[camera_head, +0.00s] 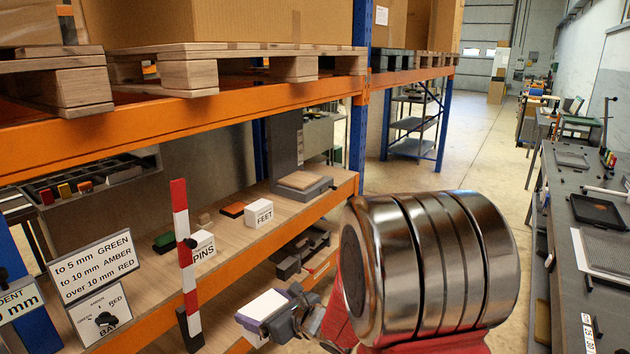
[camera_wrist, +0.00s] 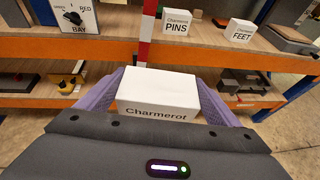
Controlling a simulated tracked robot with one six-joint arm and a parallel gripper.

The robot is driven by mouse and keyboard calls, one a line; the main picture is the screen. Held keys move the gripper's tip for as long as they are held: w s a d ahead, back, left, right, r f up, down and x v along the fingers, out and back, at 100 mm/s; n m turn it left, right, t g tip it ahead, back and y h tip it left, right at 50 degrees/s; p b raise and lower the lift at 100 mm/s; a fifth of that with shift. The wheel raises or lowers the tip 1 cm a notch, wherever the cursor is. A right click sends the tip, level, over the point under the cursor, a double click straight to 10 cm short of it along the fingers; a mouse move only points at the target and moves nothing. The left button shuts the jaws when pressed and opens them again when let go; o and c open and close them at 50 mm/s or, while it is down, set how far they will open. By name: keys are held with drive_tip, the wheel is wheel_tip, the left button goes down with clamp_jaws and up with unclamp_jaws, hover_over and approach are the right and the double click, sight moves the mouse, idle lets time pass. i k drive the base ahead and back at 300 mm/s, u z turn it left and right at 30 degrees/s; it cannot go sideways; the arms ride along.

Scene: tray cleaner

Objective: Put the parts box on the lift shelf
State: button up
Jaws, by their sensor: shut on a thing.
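My gripper (camera_head: 280,318) is shut on a white parts box (camera_head: 262,304), at the lower middle of the head view. In the wrist view the box (camera_wrist: 158,90) sits between the two purple fingers, its front reading "Charmerot"; any lower print is hidden. The box is in front of the shelving, apart from the wooden shelf board (camera_head: 222,235). A low grey unit with a wooden-topped plate (camera_head: 302,181) stands at the right end of that board by a dark upright column (camera_head: 285,140); I cannot tell for sure that it is the lift shelf. Its plate looks empty.
White boxes marked PINS (camera_head: 202,246) and FEET (camera_head: 259,213) stand on the board. A red-and-white post (camera_head: 184,250) rises at the shelf front. Signs (camera_head: 92,262) stand at left. An orange beam (camera_head: 190,115) crosses above. The aisle floor (camera_head: 470,150) is clear.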

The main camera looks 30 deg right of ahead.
sight(301, 178)
drive_tip(key=u, duration=0.9)
drive_tip(key=i, duration=0.1)
drive_tip(key=z, duration=2.65)
drive_tip(key=i, duration=2.65)
drive_tip(key=u, duration=0.05)
